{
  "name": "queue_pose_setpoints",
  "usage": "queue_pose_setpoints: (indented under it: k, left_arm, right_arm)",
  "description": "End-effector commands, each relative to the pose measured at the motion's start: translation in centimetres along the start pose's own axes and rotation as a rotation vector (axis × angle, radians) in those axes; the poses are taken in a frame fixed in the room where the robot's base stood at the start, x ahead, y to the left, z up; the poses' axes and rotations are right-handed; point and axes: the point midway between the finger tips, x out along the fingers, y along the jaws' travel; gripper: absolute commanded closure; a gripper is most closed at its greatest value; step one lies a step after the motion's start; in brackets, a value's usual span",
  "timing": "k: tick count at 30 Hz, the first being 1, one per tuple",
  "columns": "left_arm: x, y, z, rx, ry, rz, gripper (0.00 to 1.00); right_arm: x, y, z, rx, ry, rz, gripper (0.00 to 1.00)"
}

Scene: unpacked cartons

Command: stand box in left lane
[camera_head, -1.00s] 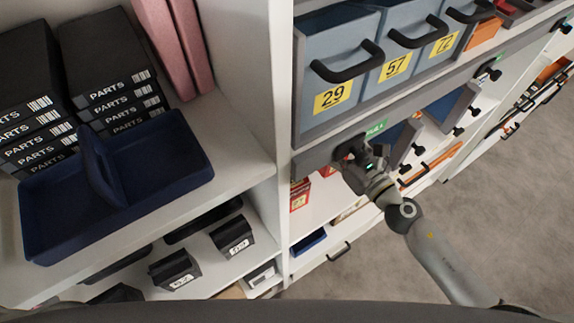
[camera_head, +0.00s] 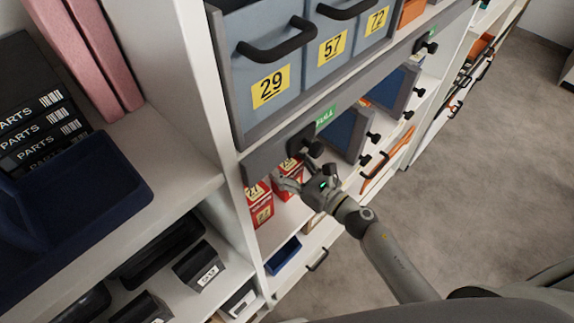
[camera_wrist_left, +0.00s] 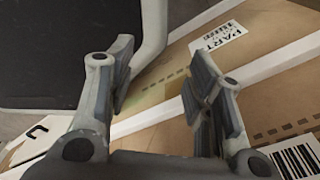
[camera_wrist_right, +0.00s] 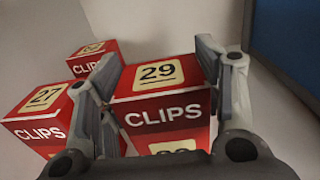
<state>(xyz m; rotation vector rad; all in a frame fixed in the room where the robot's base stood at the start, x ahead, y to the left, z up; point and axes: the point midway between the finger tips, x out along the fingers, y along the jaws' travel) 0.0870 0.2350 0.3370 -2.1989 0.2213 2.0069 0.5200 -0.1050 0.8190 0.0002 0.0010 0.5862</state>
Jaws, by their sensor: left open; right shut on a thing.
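Red CLIPS boxes stand on the shelf below the grey drawers. In the right wrist view, the CLIPS box numbered 29 (camera_wrist_right: 162,103) is between the two fingers of my right gripper (camera_wrist_right: 160,85), which is shut on it. In the head view my right gripper (camera_head: 288,178) reaches into that shelf under the green FULL tag, beside the red boxes (camera_head: 259,204). The box numbered 27 (camera_wrist_right: 38,118) and another CLIPS box (camera_wrist_right: 90,58) behind it stand to the left. My left gripper (camera_wrist_left: 160,90) is open and empty in the left wrist view, over cardboard cartons.
Blue panels (camera_head: 347,133) stand to the right. A blue tray (camera_head: 90,190) lies on the left shelf. Brown cartons (camera_wrist_left: 270,105) lie near my left gripper.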

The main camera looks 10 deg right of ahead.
Motion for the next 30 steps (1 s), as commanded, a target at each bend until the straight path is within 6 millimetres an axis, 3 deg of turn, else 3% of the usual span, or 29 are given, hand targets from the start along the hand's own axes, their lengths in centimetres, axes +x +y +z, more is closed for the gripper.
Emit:
queue_pose_setpoints:
  k: [8, 9, 13, 26, 30]
  left_arm:
    - [0.5, 0.0, 0.2, -0.001, -0.002, 0.0, 0.52]
    - [0.3, 0.0, 0.1, -0.001, -0.002, 0.0, 0.52]
    - [0.3, 0.0, 0.1, -0.001, -0.002, 0.0, 0.52]
    - [-0.2, 0.0, 0.1, -0.001, -0.001, 0.0, 0.52]
    - [0.5, 0.0, 0.1, -0.001, -0.001, 0.0, 0.52]
  right_arm:
    - [0.0, 0.0, -0.3, -0.001, -0.001, 0.001, 0.91]
    - [0.0, 0.0, -0.2, 0.0, 0.0, 0.0, 0.36]
    - [0.0, 0.0, -0.2, 0.0, 0.0, 0.0, 0.19]
    - [0.0, 0.0, 0.2, 0.0, 0.0, 0.0, 0.18]
    - [-1.7, 0.0, -0.2, 0.001, 0.003, 0.0, 0.18]
